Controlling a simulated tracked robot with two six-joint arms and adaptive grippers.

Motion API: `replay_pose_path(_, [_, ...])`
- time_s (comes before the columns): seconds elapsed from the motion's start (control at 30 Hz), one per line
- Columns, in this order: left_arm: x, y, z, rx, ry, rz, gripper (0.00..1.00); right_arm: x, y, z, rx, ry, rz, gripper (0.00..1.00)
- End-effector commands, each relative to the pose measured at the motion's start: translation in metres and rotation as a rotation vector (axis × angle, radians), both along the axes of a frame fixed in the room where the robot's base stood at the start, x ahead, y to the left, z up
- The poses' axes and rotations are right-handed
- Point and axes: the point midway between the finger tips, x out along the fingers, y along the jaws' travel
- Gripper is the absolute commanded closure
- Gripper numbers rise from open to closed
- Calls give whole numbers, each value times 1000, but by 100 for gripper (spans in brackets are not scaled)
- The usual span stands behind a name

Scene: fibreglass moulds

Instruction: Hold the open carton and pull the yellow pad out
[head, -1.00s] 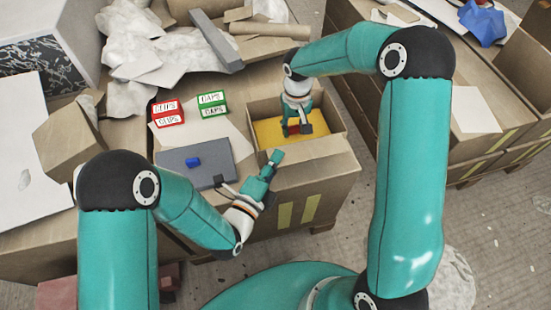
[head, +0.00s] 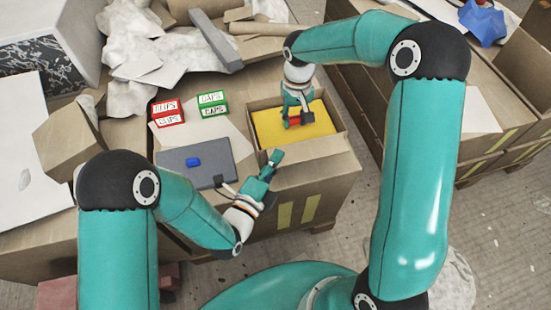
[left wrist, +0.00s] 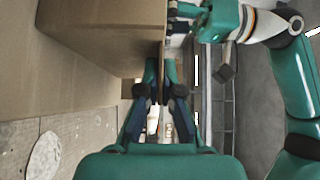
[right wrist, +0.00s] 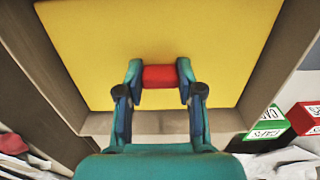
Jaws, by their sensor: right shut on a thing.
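The open carton (head: 325,147) stands at the right end of the near worktable. The yellow pad (head: 268,126) is inside its opening, and a red grip piece (right wrist: 160,76) sits on the pad. My right gripper (right wrist: 159,84) is shut on the red piece, one finger on each side. It also shows over the carton in the head view (head: 297,118). My left gripper (head: 273,160) is at the carton's near left corner. In the left wrist view its fingers (left wrist: 161,80) are shut on the carton wall, one on each side. The pad's underside is hidden.
A red CLIPS box (head: 168,113) and a green CAPS box (head: 213,104) stand left of the carton. A grey case (head: 210,165) with a blue piece (head: 193,161) lies beside the carton. Crumpled scraps and offcuts (head: 180,50) crowd the back.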

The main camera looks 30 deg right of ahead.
Motion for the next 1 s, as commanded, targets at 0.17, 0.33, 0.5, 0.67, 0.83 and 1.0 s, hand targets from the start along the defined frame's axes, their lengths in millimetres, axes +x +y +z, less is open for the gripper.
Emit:
replay_pose_path(0.17, [-1, 1, -6, 12, 13, 2, 100, 0, 0, 9, 1, -2, 0, 98])
replay_pose_path(0.33, [-1, 1, -6, 12, 13, 2, 100, 0, 0, 18, 0, -1, 0, 98])
replay_pose_path(0.5, [-1, 1, -6, 12, 13, 2, 100, 0, 0, 26, 0, -1, 0, 98])
replay_pose_path(0.67, [-1, 1, -6, 13, 13, 2, 100, 0, 0, 34, 0, -2, 0, 98])
replay_pose_path(0.83, [-1, 1, -6, 13, 13, 2, 100, 0, 0, 43, 1, -2, 0, 98])
replay_pose_path(1.0, [-1, 1, -6, 13, 13, 2, 100, 0, 0, 51, 1, -1, -1, 98])
